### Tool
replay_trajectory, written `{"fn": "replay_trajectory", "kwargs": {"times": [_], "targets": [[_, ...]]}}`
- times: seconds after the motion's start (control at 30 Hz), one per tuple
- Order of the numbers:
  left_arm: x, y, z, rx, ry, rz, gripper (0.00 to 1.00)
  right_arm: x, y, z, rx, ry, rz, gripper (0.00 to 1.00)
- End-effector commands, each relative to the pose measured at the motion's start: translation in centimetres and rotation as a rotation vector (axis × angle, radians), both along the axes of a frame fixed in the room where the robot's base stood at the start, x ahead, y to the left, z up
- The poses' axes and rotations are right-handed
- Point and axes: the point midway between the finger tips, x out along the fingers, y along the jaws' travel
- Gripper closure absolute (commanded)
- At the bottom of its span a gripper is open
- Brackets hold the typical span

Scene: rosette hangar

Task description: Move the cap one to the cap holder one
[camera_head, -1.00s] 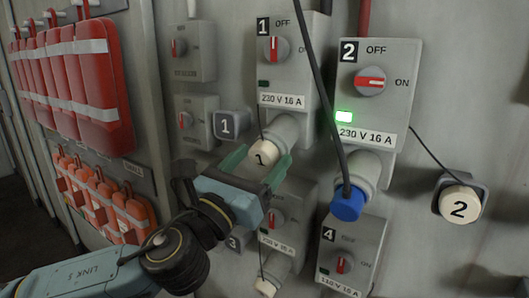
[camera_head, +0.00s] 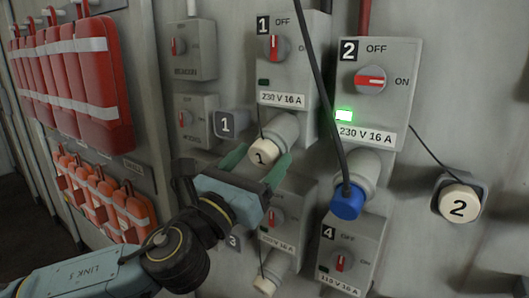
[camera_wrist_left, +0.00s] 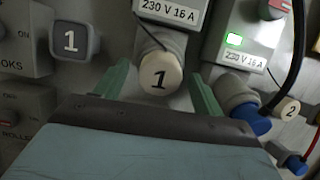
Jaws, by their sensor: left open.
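Cap one (camera_head: 264,152) is a cream round cap marked 1. It sits on the grey socket under switch box 1 (camera_head: 290,70), tied by a thin cord. It also shows in the left wrist view (camera_wrist_left: 160,73). Cap holder one (camera_head: 232,124) is a dark grey square holder marked 1, on the wall left of the socket. It shows at the upper left of the left wrist view (camera_wrist_left: 73,41). My left gripper (camera_head: 257,163) is open, its green fingers on either side of cap one, apparently not gripping it. My right gripper is not in view.
A blue plug (camera_head: 347,203) with a black cable sits in the socket under box 2 (camera_head: 375,90), whose green lamp is lit. Cap two (camera_head: 459,205) is on its holder at the right. Red padded gear (camera_head: 90,90) hangs at the left. More boxes are below.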

Motion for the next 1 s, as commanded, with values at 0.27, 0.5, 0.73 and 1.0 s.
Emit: {"fn": "replay_trajectory", "kwargs": {"times": [0.27, 0.5, 0.73, 1.0], "targets": [[-0.02, -0.02, 0.06, 0.0, 0.0, -0.001, 0.31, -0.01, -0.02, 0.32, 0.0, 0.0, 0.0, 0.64], [-0.01, -0.02, 0.02, 0.0, 0.0, 0.0, 0.41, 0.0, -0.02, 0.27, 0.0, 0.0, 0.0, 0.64], [-0.01, -0.01, 0.01, 0.0, 0.0, 0.0, 0.72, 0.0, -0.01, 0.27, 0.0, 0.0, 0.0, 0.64], [-0.08, 0.05, -0.02, 0.0, 0.0, 0.0, 0.91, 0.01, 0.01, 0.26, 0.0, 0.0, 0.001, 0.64]]}}
